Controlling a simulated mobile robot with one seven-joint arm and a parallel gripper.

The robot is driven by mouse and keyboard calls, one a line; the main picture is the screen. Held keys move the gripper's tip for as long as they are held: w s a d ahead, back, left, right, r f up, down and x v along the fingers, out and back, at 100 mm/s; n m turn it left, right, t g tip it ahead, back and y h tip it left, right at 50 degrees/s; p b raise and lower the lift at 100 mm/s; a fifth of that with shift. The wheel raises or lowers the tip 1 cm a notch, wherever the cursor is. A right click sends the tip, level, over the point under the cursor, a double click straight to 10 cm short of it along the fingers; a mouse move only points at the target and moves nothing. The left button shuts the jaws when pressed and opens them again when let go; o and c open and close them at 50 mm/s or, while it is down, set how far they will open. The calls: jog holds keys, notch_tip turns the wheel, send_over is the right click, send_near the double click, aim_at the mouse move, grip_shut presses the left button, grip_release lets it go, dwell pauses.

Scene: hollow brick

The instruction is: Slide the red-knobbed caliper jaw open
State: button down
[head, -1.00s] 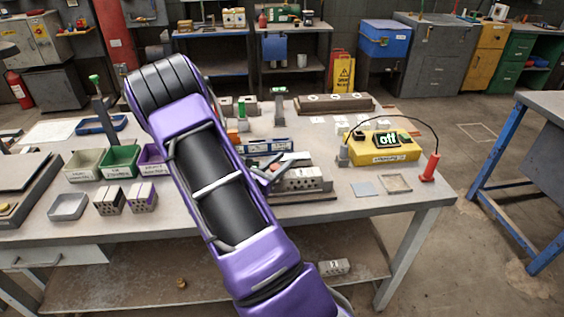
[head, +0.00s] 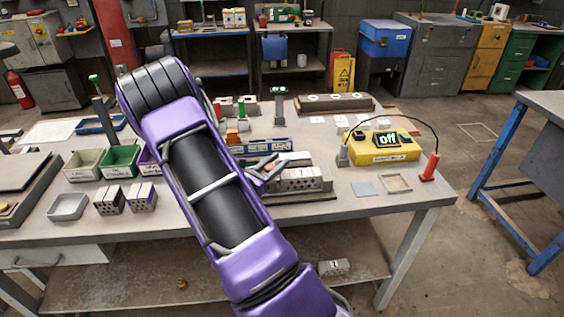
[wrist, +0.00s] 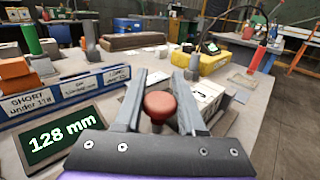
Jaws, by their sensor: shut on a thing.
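The red knob (wrist: 160,104) of the caliper jaw sits between the two grey fingers of my gripper (wrist: 163,78) in the wrist view. My gripper is shut on the knob. In the head view my gripper (head: 268,168) is at the left end of the caliper (head: 312,196), largely behind my purple arm. A grey hollow brick (head: 303,178) with holes lies in the caliper, to the right of the knob. A green display (wrist: 66,136) reads 128 mm. The jaw's contact with the brick is hidden.
A blue label strip (head: 262,146) stands behind the caliper. A yellow box (head: 384,148) reading "off", with a red probe (head: 430,167) on a cable, is to the right. Bins (head: 120,160) and more bricks (head: 142,197) are at left. A loose brick (head: 334,267) lies on the lower shelf.

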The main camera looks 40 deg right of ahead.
jog(key=w+a, duration=0.1)
jog(key=a, duration=0.2)
jog(key=w+a, duration=0.1)
jog(key=shift+w+a, duration=0.15)
jog(key=shift+w, duration=0.15)
jog(key=c, duration=0.5)
grip_release()
jog(key=v, duration=1.7)
jog(key=shift+s+a+b, duration=0.15)
jog(key=shift+b, duration=0.15)
